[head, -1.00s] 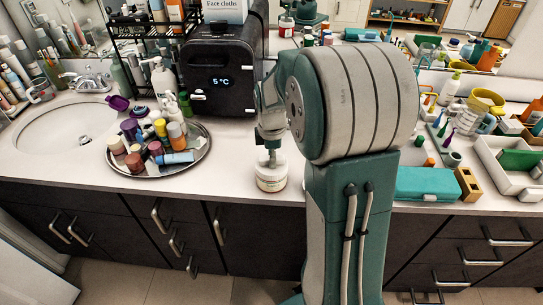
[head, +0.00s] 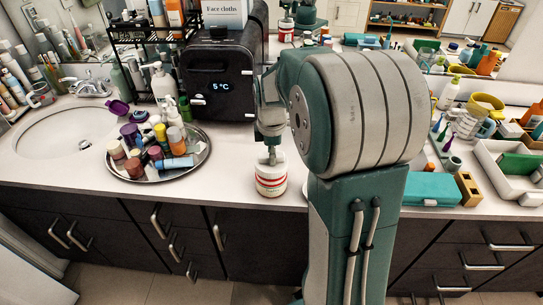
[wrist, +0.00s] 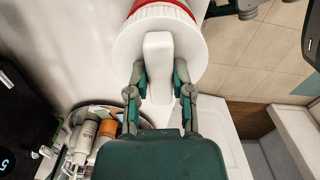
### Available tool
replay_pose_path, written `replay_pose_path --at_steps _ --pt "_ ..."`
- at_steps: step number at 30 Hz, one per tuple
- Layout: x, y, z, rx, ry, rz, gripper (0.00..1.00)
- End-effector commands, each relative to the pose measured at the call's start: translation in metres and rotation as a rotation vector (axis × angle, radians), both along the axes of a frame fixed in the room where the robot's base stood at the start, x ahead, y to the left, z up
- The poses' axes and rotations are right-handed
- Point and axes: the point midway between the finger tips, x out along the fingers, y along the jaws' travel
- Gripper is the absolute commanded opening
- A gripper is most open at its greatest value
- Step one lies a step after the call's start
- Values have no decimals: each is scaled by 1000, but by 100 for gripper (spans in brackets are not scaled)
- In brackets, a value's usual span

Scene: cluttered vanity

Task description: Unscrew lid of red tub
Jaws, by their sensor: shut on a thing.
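The red tub (head: 271,182), white with red bands, stands upright near the counter's front edge in the head view. Its white lid (wrist: 190,45) fills the top of the wrist view, with a raised white bar-shaped grip across it. A strip of the tub's red side (wrist: 165,4) shows past the lid's far rim. My gripper (wrist: 160,88) is over the lid with its two fingers shut on either side of the white bar. In the head view my gripper (head: 271,154) comes down onto the tub from above. I see no gap between lid and tub.
A round metal tray (head: 130,172) crowded with bottles and jars lies left of the tub. A black mini fridge (head: 222,85) stands behind. A teal case (head: 432,189) and a white organizer (head: 487,150) sit to the right. Bare counter surrounds the tub's left side.

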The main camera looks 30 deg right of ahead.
Motion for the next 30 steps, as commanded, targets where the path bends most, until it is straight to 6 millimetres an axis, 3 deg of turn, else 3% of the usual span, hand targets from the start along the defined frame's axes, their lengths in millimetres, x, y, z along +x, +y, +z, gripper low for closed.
replay_pose_path --at_steps 6,16,30 --pt "0 0 2 0 -1 0 0" --pt "1 0 38 -1 -2 0 0" --pt "-3 -1 41 0 -1 -5 0"
